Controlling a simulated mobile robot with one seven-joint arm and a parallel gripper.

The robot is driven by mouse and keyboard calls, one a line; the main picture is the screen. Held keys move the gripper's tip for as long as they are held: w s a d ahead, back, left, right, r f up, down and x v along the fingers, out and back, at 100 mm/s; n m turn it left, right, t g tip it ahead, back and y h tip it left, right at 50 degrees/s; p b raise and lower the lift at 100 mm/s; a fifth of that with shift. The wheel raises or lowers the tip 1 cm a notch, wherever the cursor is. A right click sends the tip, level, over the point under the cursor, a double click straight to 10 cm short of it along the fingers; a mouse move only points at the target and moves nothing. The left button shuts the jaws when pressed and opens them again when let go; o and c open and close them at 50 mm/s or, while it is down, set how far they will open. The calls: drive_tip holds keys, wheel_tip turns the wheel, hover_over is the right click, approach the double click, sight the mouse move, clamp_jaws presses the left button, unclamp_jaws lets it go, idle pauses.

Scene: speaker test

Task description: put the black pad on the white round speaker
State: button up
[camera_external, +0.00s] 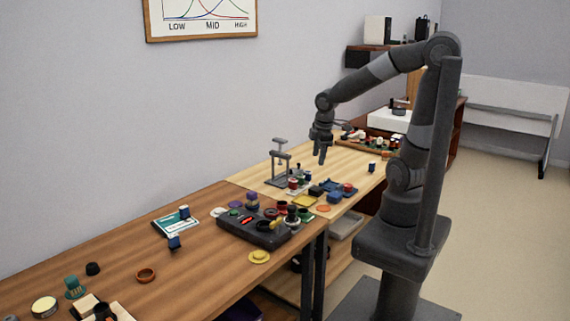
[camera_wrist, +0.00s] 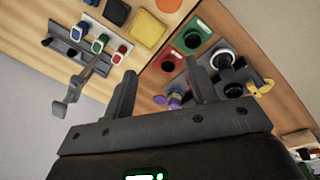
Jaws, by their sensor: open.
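A small black square pad (camera_wrist: 117,12) lies on the light tabletop beside a yellow square pad (camera_wrist: 146,29), at the top of the wrist view. It looks like the dark pad (camera_external: 315,191) in the external view. A flat whitish disc (camera_external: 219,212) lies at the left end of the dark control box. Another white-rimmed round piece with a black middle shows in the wrist view (camera_wrist: 224,58). I cannot tell which is the white round speaker. My gripper (camera_external: 322,159) is above the light table, and in the wrist view (camera_wrist: 163,78) its fingers are apart with nothing held.
A grey stand (camera_external: 281,162) rises behind the pads. The dark control box (camera_external: 252,228) with several knobs sits near the table joint.

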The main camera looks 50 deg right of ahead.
drive_tip(key=s+d+r+m+t, duration=0.3)
drive_tip(key=s+d+r+m, duration=0.4)
drive_tip(key=r+m, duration=0.3)
drive_tip(key=shift+d+t+y, duration=0.3)
drive_tip(key=shift+d, duration=0.25)
idle(0.4)
